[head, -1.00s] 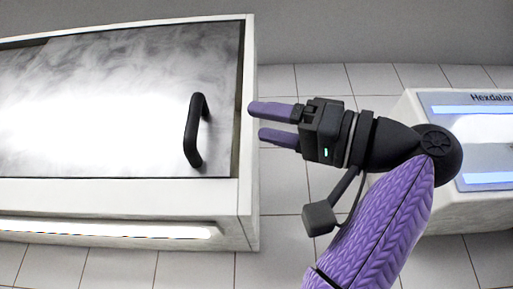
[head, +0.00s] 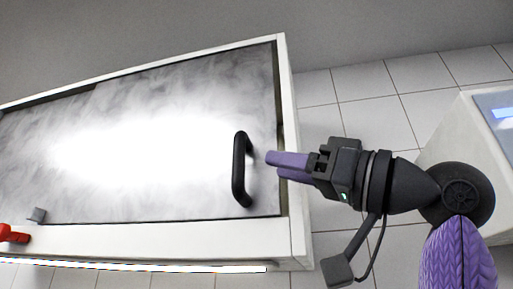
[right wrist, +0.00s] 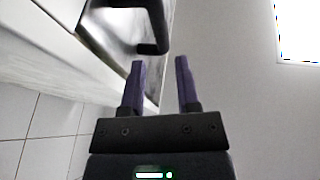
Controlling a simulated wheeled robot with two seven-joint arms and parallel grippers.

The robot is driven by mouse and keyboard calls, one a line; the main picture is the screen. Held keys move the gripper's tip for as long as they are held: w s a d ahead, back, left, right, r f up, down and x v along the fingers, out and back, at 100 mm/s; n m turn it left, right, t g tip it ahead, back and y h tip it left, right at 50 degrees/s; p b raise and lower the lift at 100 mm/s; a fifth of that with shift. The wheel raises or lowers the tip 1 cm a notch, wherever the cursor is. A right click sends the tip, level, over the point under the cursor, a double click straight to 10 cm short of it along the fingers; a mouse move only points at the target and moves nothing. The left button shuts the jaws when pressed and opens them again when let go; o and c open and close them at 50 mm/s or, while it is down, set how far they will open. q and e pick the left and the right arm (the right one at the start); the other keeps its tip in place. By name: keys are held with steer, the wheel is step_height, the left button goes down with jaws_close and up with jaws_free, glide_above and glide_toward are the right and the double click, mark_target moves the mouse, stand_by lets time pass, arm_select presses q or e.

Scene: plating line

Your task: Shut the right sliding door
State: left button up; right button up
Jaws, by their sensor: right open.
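The right sliding door (head: 205,195) is a glossy, grey, smoky panel on top of a white cabinet in the head view. Its black bar handle (head: 239,170) stands near its right end, close to the white right frame. My right gripper (head: 270,165) has purple fingers, open and empty, pointing left just right of the handle and apart from it. In the right wrist view, the open fingers (right wrist: 160,65) point toward the handle (right wrist: 152,47), which lies just beyond the left finger. Glare hides the door's middle. My left gripper does not show.
The white cabinet's right rim (head: 291,150) runs beneath my right gripper. A red object (head: 14,235) and a small grey block (head: 37,215) are at the front left. A white unit (head: 470,135) stands at the right. Tiled floor (head: 345,110) lies between.

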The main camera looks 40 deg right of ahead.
mark_target(229, 156)
steer(key=p+x, duration=0.4)
steer(key=x, duration=0.5)
steer(key=shift+w+a, duration=0.15)
steer(key=shift+w, duration=0.05)
steer(key=shift+c, duration=0.5)
jaws_close()
stand_by(0.3)
